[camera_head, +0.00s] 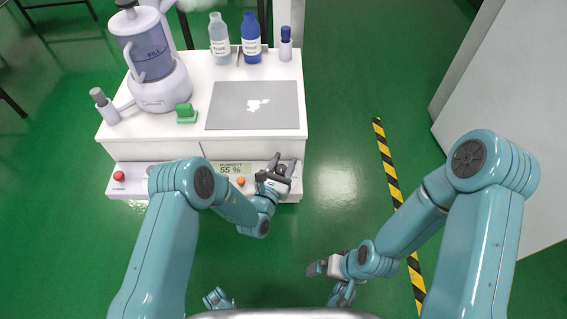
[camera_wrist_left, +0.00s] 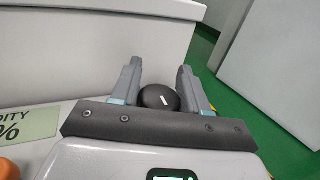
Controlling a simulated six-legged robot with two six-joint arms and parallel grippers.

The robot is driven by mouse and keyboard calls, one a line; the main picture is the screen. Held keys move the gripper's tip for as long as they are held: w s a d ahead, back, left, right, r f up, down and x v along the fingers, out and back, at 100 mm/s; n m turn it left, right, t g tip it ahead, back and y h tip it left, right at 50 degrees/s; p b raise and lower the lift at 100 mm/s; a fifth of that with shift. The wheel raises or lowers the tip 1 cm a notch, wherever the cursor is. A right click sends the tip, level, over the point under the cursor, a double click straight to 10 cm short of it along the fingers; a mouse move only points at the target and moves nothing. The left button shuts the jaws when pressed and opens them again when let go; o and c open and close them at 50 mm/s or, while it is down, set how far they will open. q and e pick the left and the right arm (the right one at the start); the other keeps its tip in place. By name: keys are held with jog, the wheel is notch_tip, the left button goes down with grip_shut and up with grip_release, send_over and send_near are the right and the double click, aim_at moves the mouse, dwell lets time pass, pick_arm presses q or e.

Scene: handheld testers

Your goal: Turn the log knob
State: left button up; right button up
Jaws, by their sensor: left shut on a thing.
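The log knob (camera_wrist_left: 159,97) is a round black knob with a white mark, at the right end of the white control panel (camera_head: 135,180). In the left wrist view it sits between the two grey fingers of my left gripper (camera_wrist_left: 158,78). My left gripper (camera_head: 281,166) is shut on the knob and hides most of it in the head view. My right gripper (camera_head: 318,268) hangs over the green floor to the right, away from the panel; its jaw opening is unclear.
The panel also has a humidity display (camera_head: 235,168) reading 55 %, an orange button (camera_head: 240,181) and a red button (camera_head: 119,175).

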pick_arm(q)
jog(key=shift+m+h, duration=0.3)
jog(key=shift+h, duration=0.1)
jog(key=m+g+h, duration=0.2)
jog(key=shift+s+f+h+b, duration=0.1)
jog(key=shift+f+h+b, duration=0.05)
jog(key=shift+h+b, duration=0.25)
jog(key=shift+s+d+m+g+h+b, duration=0.15)
jog(key=shift+m+g+h+b, duration=0.3)
jog(key=shift+m+g+h, duration=0.4)
jog(key=shift+s+d+m+g+h+b, duration=0.15)
jog(key=shift+m+g+h+b, duration=0.3)
jog(key=shift+m+g+h, duration=0.4)
jog(key=o, duration=1)
jog(key=shift+c, duration=0.2)
notch_tip(320, 180, up, 20)
jog(key=p, duration=0.7)
